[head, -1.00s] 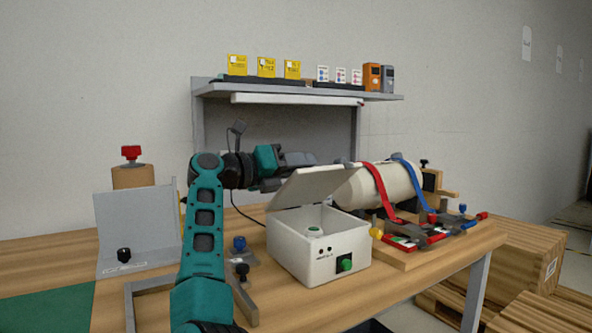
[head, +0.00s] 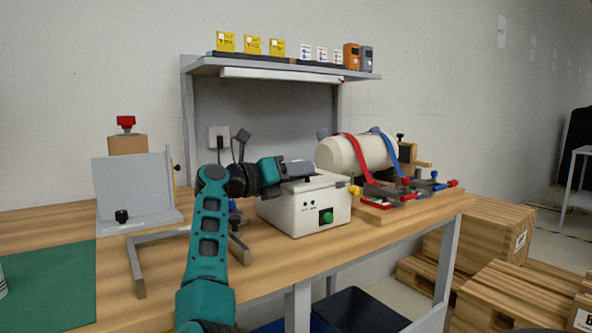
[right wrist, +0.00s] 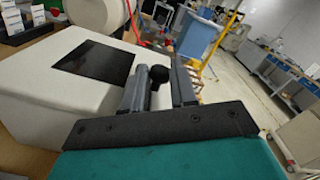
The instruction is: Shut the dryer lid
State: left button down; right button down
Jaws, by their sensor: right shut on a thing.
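The dryer (head: 290,215) is a white box with a green button on its front, standing on the wooden bench in the head view. Its white lid (head: 328,181) lies down flat or almost flat on the box; I cannot tell whether a thin gap is left. The right wrist view shows the lid's pale top (right wrist: 40,82) with a dark panel and a black knob (right wrist: 158,78). My right gripper (head: 308,170) is over the lid, its two grey fingers (right wrist: 158,92) closed around the knob. My left gripper is not in view.
A cream cylinder (head: 350,153) with red and blue straps stands right behind the dryer. A grey metal frame (head: 138,265) and an angled plate (head: 130,185) are at left. A shelf (head: 290,68) runs above the bench back. Wooden pallets (head: 480,235) stand on the floor at right.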

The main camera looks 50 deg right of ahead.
jog(key=shift+s+f, duration=0.15)
jog(key=shift+f, duration=0.5)
jog(key=c, duration=0.9)
grip_release()
jog(key=shift+s+a+r, duration=0.1)
jog(key=shift+s, duration=0.05)
jog(key=shift+a, duration=0.1)
jog(key=shift+w+a, duration=0.25)
jog(key=r+p+v, duration=0.1)
jog(key=v, duration=1.1)
jog(key=shift+p, duration=0.3)
jog(key=shift+s+r, duration=0.1)
jog(key=shift+s, duration=0.05)
